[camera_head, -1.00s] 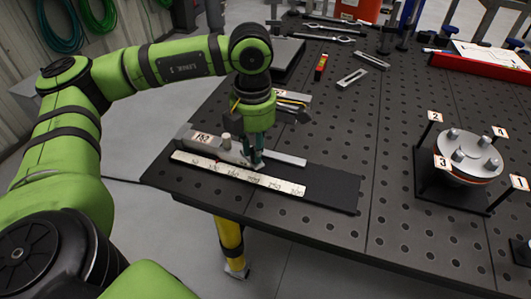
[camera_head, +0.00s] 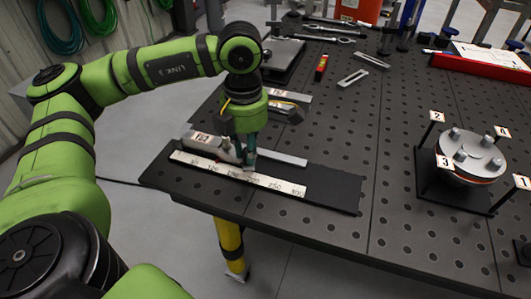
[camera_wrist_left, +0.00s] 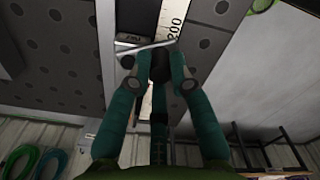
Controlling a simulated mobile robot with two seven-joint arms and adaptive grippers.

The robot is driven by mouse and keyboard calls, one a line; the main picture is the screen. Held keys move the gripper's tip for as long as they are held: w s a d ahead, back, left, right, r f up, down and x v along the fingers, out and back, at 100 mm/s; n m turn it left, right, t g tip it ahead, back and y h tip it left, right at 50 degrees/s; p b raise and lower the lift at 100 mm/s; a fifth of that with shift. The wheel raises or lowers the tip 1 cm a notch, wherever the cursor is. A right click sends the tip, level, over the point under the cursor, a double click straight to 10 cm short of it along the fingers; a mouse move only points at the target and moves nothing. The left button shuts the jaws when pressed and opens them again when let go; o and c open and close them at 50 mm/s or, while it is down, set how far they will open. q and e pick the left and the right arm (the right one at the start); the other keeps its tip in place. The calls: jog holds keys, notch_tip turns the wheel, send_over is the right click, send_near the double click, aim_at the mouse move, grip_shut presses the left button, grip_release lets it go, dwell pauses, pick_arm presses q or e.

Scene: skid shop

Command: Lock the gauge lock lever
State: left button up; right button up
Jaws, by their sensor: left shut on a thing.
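The gauge on the table has a white number scale (camera_head: 278,184) along its front edge and a grey body with a label (camera_head: 201,136) at its left end. My left gripper (camera_head: 246,166) points down over the gauge, just behind the scale. In the left wrist view, its teal fingers (camera_wrist_left: 160,72) are closed around a dark, knob-like piece in front of a thin metal bar (camera_wrist_left: 145,47), which appears to be the lock lever. The fingers hide much of the lever in the head view. My right gripper is out of view.
The gauge lies on a dark plate (camera_head: 335,188) near the front edge of the perforated table (camera_head: 330,130). To the right stands a round flange (camera_head: 470,155) with numbered tags.

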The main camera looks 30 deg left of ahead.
pick_arm(q)
jog(key=shift+a, duration=0.1)
jog(key=shift+s+a, duration=0.2)
jog(key=shift+a, duration=0.1)
jog(key=shift+a+b, duration=0.1)
jog(key=shift+b, duration=0.3)
jog(key=shift+s+a, duration=0.15)
jog(key=shift+a, duration=0.1)
jog(key=o, duration=0.8)
jog(key=shift+o, duration=1.2)
